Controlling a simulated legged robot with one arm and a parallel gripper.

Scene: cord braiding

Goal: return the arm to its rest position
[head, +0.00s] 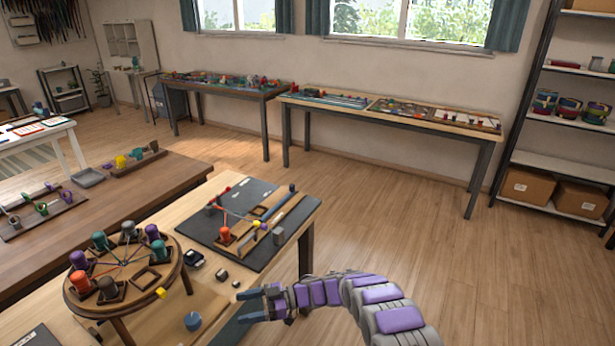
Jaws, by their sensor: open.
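My arm, with purple and grey segments, curves in from the lower right of the head view. My gripper (252,304) is at its left end, with its fingers apart and nothing seen between them. It is over the right edge of the near wooden table (297,212). The round braiding stand (82,291) with several coloured spools is to the left of the gripper, apart from it.
A brown table (120,195) stands at left. Workbenches (395,118) line the back wall, and a shelf (560,150) stands right. The floor (400,220) between is clear.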

